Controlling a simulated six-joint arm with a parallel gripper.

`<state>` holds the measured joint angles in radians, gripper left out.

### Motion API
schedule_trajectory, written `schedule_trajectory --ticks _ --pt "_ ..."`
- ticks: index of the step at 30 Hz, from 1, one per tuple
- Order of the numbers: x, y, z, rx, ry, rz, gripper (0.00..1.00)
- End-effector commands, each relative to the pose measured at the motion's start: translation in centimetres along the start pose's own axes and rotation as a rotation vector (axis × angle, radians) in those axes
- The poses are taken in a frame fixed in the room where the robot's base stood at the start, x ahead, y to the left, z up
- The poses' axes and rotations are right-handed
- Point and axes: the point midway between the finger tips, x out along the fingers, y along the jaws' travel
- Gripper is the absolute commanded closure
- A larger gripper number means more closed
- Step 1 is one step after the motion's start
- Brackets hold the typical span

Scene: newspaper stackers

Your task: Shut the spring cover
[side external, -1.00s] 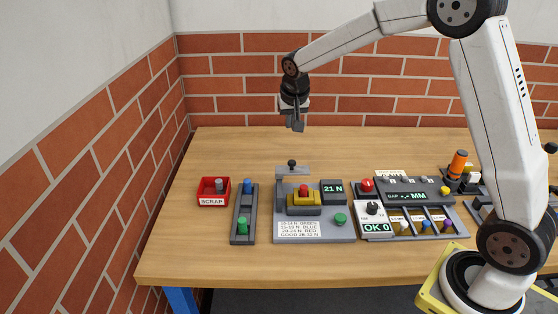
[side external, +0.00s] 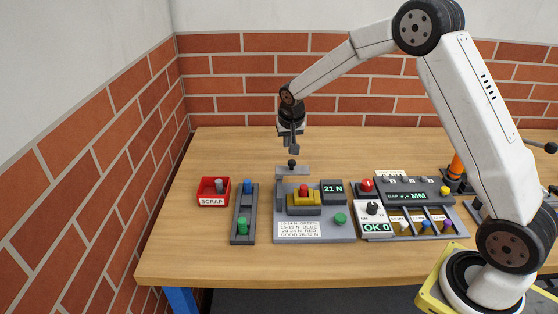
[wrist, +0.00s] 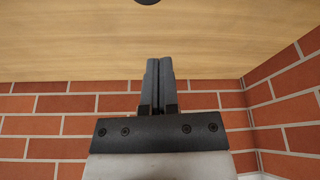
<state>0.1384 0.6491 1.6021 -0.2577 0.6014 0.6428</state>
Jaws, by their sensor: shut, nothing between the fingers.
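The spring cover (side external: 302,171) appears as a flat grey plate with a black knob (side external: 291,163) on top. It stands raised at the back of the grey test station (side external: 315,237), behind a yellow block (side external: 298,201) with a red piece (side external: 303,190) on it. The red piece is uncovered. My gripper (side external: 295,150) points down just above the knob, with its fingers closed and empty; I cannot tell whether they touch it. The closed fingers show in the wrist view (wrist: 160,62), where a dark round thing (wrist: 147,2), perhaps the knob, is cut off at the top edge.
The station has a "21 N" display (side external: 332,189) and a green button (side external: 340,219). To the left are a slotted rail (side external: 245,209) and a red scrap bin (side external: 212,202). A gap-gauge panel (side external: 405,197) stands to the right. The table behind the cover is clear.

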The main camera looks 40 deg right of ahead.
Motion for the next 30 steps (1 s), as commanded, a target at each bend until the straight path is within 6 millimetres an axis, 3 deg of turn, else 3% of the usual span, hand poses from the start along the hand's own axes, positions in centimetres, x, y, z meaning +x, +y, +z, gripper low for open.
schedule_trajectory --ticks 6,19,30 --pt "2.2 0.0 0.0 0.0 -0.001 0.0 1.0" --pt "0.8 -0.1 3.1 -0.001 0.001 -0.002 1.0" --pt "0.6 0.0 3.8 0.0 0.001 -0.002 1.0"
